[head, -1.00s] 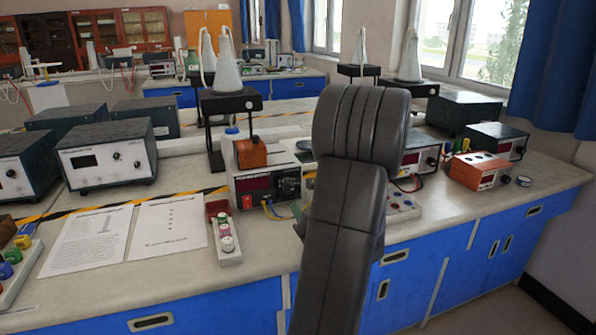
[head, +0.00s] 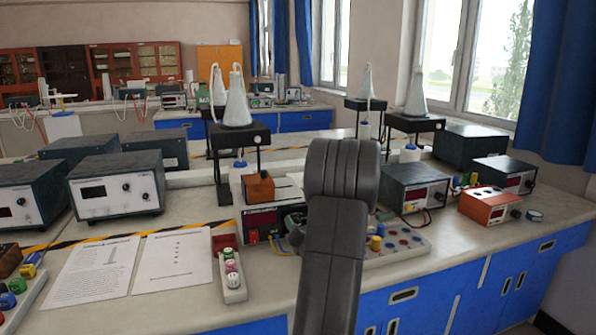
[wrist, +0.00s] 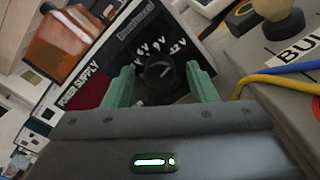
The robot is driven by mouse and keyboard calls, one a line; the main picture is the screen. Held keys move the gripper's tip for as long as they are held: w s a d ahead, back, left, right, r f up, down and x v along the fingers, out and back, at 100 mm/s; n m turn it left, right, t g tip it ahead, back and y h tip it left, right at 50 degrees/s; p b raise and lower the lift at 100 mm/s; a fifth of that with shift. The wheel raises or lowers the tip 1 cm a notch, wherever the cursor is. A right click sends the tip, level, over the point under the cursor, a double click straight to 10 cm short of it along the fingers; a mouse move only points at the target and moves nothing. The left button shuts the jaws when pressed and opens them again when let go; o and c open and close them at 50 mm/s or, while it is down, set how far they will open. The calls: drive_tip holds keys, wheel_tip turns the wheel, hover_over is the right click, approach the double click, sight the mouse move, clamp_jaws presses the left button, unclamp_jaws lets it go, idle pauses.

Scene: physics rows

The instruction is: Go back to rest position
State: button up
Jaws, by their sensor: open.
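My gripper (wrist: 162,78) shows in the wrist view with its two green fingers apart. The black knob (wrist: 160,72) of a power supply (wrist: 115,70) appears between the fingers. I cannot tell whether the fingers touch it. In the head view my dark arm rises in front of the bench and hides most of my gripper.
An orange-brown block (head: 259,187) sits on the power supply. A board with coloured sockets (head: 405,240) lies right of my arm. Two paper sheets (head: 172,262) and a narrow strip of coloured pieces (head: 232,275) lie to the left. Flasks on black stands (head: 236,105) rise behind.

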drive_tip(key=v, duration=1.3)
drive_tip(key=shift+s+d, duration=0.15)
drive_tip(key=shift+s, duration=0.2)
drive_tip(key=x, duration=1.4)
drive_tip(key=n+b, duration=0.1)
drive_tip(key=n, duration=0.3)
drive_tip(key=shift+s, duration=0.15)
drive_tip(key=n, duration=0.8)
drive_tip(key=shift+r, duration=0.1)
drive_tip(key=n+p, duration=0.2)
drive_tip(key=n, duration=0.2)
drive_tip(key=shift+s, duration=0.15)
drive_tip(key=shift+s+d, duration=0.2)
drive_tip(key=shift+s, duration=0.4)
